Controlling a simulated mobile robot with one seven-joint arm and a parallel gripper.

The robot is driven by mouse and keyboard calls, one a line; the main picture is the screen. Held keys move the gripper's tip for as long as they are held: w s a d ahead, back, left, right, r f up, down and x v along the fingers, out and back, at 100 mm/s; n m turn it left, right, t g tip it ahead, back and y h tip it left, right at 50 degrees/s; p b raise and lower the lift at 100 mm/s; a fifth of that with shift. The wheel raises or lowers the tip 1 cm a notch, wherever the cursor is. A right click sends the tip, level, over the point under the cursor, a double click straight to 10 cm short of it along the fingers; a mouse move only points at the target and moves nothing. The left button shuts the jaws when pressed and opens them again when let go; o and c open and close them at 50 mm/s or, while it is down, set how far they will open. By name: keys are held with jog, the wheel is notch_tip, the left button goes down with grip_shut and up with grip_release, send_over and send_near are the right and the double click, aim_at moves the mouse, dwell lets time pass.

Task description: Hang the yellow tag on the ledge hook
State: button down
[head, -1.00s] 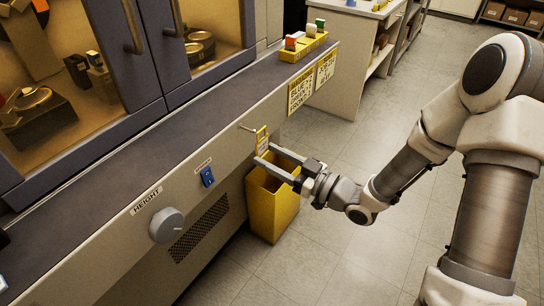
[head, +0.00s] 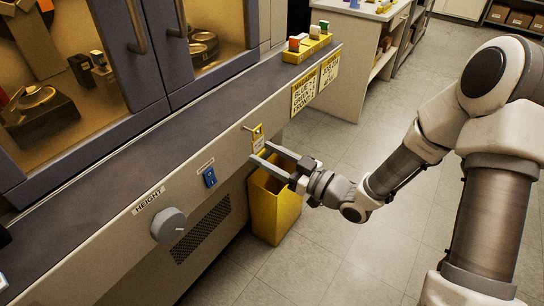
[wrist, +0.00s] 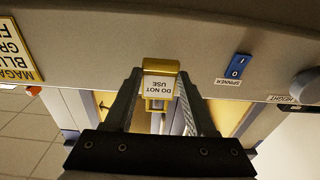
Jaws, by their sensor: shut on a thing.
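The yellow tag (head: 258,138), with a white "DO NOT USE" label, is upright between the fingertips of my gripper (head: 260,155), which is shut on it. In the wrist view the tag (wrist: 160,82) shows between the two fingers of my gripper (wrist: 160,80), in front of the ledge's face. The ledge hook (head: 246,128) is a small peg on the ledge front, right by the top of the tag in the head view. I cannot tell whether the tag's opening is around the hook. The hook is hidden in the wrist view.
A yellow bin (head: 277,210) stands on the floor below my gripper. The ledge front carries a blue spinner switch (head: 209,177), a grey height knob (head: 169,225) and yellow signs (head: 305,92). A yellow rack (head: 307,48) sits on the ledge end. Floor to the right is clear.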

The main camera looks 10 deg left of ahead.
jog(key=shift+x, duration=1.05)
jog(key=shift+f+b, duration=0.5)
jog(key=shift+b, duration=0.1)
jog(key=shift+c, duration=0.7)
grip_release()
jog(key=shift+c, duration=0.4)
jog(key=v, duration=0.8)
